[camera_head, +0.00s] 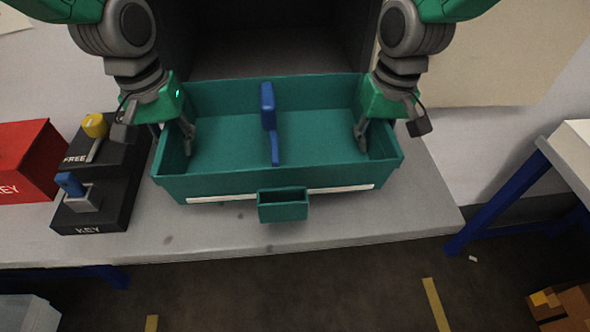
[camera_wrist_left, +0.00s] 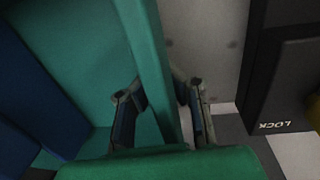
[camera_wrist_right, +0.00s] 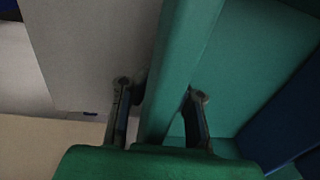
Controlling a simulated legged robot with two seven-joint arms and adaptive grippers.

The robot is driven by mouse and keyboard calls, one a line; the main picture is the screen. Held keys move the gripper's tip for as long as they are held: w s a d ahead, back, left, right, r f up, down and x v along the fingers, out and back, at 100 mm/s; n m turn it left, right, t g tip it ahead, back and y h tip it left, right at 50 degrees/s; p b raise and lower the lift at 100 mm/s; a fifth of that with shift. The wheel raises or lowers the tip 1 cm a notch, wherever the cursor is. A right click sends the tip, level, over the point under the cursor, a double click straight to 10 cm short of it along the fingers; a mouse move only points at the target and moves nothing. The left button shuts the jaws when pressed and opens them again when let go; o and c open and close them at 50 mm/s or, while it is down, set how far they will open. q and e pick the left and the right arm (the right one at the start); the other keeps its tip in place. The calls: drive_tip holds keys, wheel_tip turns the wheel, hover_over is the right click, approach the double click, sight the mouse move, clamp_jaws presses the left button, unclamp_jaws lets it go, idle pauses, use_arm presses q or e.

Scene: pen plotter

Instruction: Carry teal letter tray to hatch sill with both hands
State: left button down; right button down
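The teal letter tray (camera_head: 225,185) is level at the middle of the grey table, in front of a dark opening (camera_head: 280,45). A blue upright piece (camera_head: 268,105) divides it, and a small teal box is on its front. I cannot tell whether it rests on the table or hangs just above. My left gripper (camera_head: 175,140) is shut on its left wall, one finger inside and one outside; the left wrist view shows this too (camera_wrist_left: 158,95). My right gripper (camera_head: 375,135) is shut on its right wall in the same way, also in the right wrist view (camera_wrist_right: 162,90). The hatch sill is not clearly visible.
Left of the tray stands a black block (camera_head: 110,200) marked FREE and KEY, with a yellow knob and a blue knob. A red box (camera_head: 28,160) is beyond it. Bare table (camera_head: 425,200) lies right of the tray. Another blue-legged table (camera_head: 570,155) is at the right.

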sight(165, 125)
use_arm(q)
drive_tip(key=shift+a, duration=0.25)
use_arm(e)
drive_tip(key=shift+d, duration=0.1)
use_arm(q)
drive_tip(key=shift+f, duration=0.15)
use_arm(e)
drive_tip(key=shift+f, duration=0.15)
